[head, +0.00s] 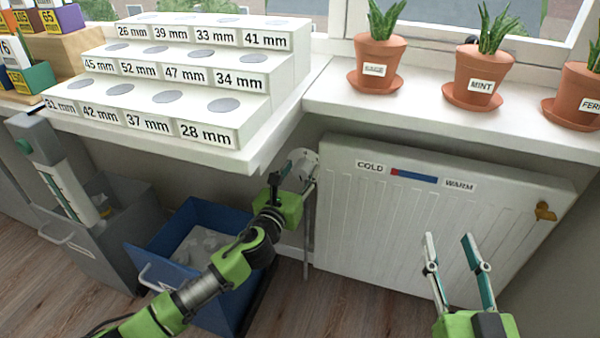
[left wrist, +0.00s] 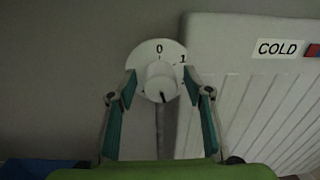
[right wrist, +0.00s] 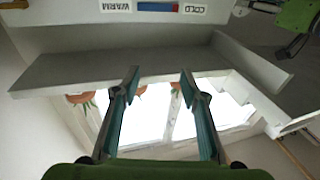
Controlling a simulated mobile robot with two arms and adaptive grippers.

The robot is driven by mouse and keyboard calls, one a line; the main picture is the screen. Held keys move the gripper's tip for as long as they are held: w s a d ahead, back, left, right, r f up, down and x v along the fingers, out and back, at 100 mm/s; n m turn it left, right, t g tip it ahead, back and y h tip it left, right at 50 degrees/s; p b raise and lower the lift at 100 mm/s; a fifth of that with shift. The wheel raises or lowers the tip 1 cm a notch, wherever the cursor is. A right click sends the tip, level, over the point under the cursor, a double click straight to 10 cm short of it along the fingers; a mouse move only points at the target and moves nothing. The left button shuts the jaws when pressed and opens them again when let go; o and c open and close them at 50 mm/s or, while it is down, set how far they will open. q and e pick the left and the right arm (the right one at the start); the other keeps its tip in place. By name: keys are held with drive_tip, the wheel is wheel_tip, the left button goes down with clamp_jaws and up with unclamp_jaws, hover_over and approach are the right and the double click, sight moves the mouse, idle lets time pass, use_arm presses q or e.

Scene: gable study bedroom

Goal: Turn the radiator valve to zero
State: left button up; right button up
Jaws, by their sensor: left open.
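The radiator (head: 380,230) hangs under the window sill. Its valve has a round white scale plate (head: 306,157) at the radiator's left upper corner. In the left wrist view the white knob (left wrist: 160,72) sits on the plate (left wrist: 145,54), which reads 0 at the top and 1 to the upper right. A dark mark on the knob points downward, away from the 0. My left gripper (head: 287,178) is open in front of the valve, its fingers to either side of the knob; contact cannot be told. My right gripper (head: 449,237) is open and empty before the radiator.
Above the valve, a sill carries white stepped blocks (head: 255,127) with millimetre labels. Potted plants (head: 378,62) stand on the right sill. A blue bin (head: 150,250) and a grey bin (head: 85,250) stand below left. A brass fitting (head: 545,211) is at the radiator's right.

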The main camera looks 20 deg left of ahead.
use_arm(q)
drive_tip(key=c, duration=1.1)
